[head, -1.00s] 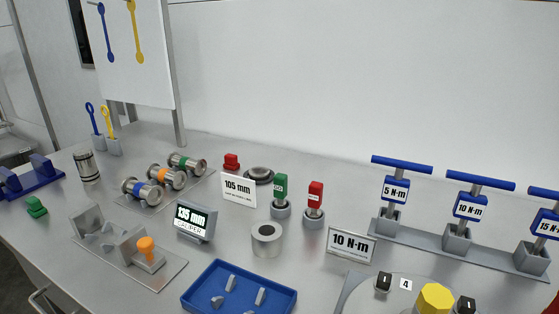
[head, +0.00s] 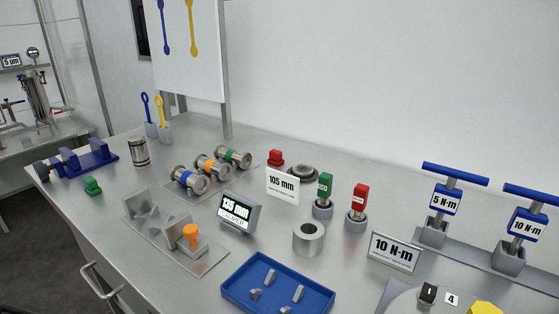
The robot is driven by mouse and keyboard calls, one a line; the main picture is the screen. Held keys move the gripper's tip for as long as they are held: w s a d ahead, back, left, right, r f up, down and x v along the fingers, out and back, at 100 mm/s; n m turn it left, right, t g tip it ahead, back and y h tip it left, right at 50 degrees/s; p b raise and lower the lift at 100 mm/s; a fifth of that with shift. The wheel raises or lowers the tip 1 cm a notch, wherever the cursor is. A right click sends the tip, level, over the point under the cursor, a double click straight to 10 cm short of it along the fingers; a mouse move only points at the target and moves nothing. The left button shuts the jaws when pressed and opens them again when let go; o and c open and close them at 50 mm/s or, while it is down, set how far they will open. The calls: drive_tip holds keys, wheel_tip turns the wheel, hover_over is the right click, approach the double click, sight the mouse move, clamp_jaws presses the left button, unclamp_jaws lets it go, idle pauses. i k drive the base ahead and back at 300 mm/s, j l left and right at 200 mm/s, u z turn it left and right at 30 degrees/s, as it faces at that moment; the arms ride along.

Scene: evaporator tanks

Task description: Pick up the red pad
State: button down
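A small red block-shaped piece (head: 275,158) with a raised top sits on the steel bench, behind the 105 mm sign (head: 282,187) and beside a dark round metal ring (head: 302,173). It looks like the red pad. A similar green piece (head: 92,186) sits at the left of the bench. Another red thing, a flat red upright handle (head: 360,199), stands in a grey round holder next to a green one (head: 324,187). My gripper is not in view, and nothing visible is touching the red pieces.
Metal spools (head: 213,168) on a plate stand left of the small red piece. A 135 mm display (head: 239,212), a hollow metal cylinder (head: 309,238) and a blue tray (head: 277,297) stand nearer the front. Blue torque T-handles (head: 444,202) stand at right. A white wall is behind.

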sight(275, 156)
drive_tip(key=k+j+z, duration=0.1)
drive_tip(key=j, duration=0.25)
drive_tip(key=j+z, duration=0.15)
drive_tip(key=j, duration=0.25)
drive_tip(key=k+j+z, duration=0.1)
drive_tip(key=j, duration=0.25)
drive_tip(key=k+j+z, duration=0.25)
drive_tip(key=j, duration=0.4)
drive_tip(key=j+z, duration=0.1)
drive_tip(key=j, duration=0.2)
drive_tip(key=k+j+z, duration=0.15)
drive_tip(key=i+j, duration=0.1)
drive_tip(key=i, duration=1.15)
